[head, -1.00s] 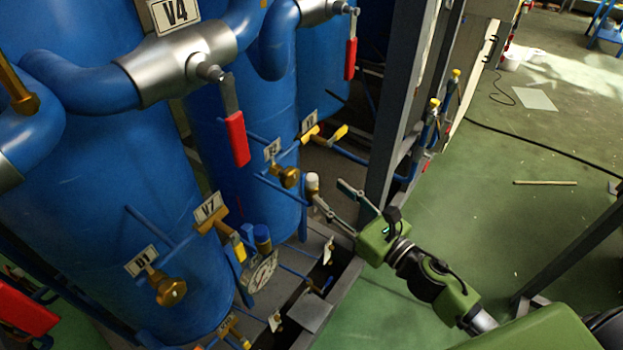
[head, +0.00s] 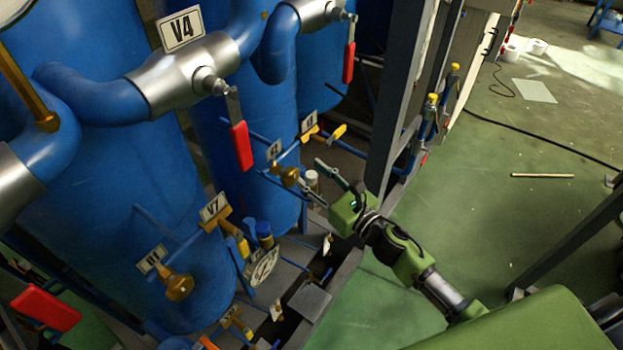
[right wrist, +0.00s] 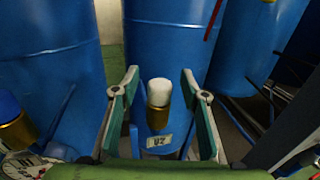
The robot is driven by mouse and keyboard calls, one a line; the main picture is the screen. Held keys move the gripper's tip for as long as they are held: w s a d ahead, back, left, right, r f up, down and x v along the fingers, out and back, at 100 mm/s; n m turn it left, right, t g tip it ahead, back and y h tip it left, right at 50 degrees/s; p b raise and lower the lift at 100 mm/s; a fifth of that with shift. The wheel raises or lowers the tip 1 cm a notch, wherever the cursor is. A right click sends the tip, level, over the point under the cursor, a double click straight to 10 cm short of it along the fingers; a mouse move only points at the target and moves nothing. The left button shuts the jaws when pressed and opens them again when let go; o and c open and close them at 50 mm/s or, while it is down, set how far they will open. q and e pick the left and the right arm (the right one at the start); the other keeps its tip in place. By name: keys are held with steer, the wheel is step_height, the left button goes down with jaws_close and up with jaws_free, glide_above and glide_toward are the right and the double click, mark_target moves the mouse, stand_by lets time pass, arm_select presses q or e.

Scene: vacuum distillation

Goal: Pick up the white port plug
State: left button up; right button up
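The white port plug (right wrist: 159,92) stands upright on a brass fitting (right wrist: 157,118) in front of a blue tank in the right wrist view. In the head view the plug (head: 311,176) is a small pale cylinder partly covered by my gripper. My right gripper (head: 308,172) is open, with its two fingers spread. In the right wrist view its fingers (right wrist: 159,73) stand to the left and right of the plug, with a visible gap on both sides. Nothing is held. My left gripper is not in view.
A white label plate (right wrist: 159,140) sits below the fitting. Brass valves (head: 179,287) and thin blue pipes stick out from the tanks (head: 90,190) to the left. A grey steel post (head: 397,100) stands right behind my right gripper. Green floor (head: 500,220) is open on the right.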

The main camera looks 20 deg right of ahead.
steer(key=c, duration=1)
